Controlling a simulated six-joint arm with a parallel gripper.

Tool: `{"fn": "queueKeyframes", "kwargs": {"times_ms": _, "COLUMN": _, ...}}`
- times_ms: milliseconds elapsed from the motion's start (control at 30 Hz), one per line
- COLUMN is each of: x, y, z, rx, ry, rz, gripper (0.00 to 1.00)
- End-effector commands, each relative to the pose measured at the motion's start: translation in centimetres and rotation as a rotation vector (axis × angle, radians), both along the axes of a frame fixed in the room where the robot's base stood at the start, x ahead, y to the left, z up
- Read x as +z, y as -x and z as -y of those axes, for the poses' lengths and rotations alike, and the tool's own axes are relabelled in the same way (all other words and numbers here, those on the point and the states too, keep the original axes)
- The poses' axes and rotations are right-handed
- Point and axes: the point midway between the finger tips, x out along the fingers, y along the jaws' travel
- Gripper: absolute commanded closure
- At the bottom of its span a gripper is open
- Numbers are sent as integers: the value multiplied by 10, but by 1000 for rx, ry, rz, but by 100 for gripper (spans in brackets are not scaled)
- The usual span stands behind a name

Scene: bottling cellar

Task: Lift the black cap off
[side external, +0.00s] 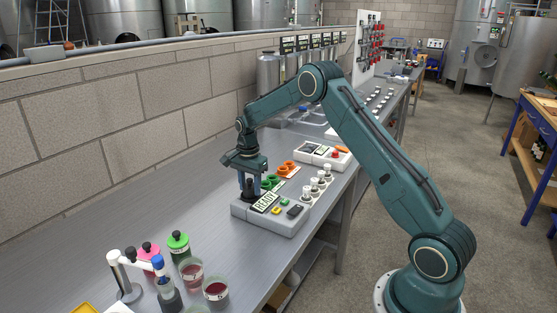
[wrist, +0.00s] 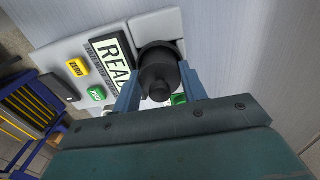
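The black cap (wrist: 158,72) is a round, stepped black piece in the wrist view. It sits at the end of a pale grey instrument (side external: 266,228) beside its READY display (side external: 264,203). My gripper (side external: 248,192) points down at the left end of the instrument. In the wrist view its two blue fingers (wrist: 160,80) stand on either side of the cap, very close to it. I cannot tell whether they touch it.
The instrument also has yellow (wrist: 77,67) and green (wrist: 97,94) buttons. Behind it are orange rings (side external: 289,167), white-topped vials (side external: 320,183) and a white box (side external: 326,156). Beakers of red liquid (side external: 215,291) and a green-capped bottle (side external: 179,244) stand at front left.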

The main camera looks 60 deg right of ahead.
Motion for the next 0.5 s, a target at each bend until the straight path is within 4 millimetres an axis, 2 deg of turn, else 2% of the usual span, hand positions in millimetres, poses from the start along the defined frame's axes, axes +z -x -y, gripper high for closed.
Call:
{"fn": "queueKeyframes", "kwargs": {"times_ms": 333, "x": 1, "y": 0, "z": 0, "rx": 0, "ry": 0, "rz": 1, "gripper": 80}}
{"fn": "queueKeyframes", "kwargs": {"times_ms": 500, "x": 7, "y": -1, "z": 0, "rx": 0, "ry": 1, "rz": 2, "gripper": 80}}
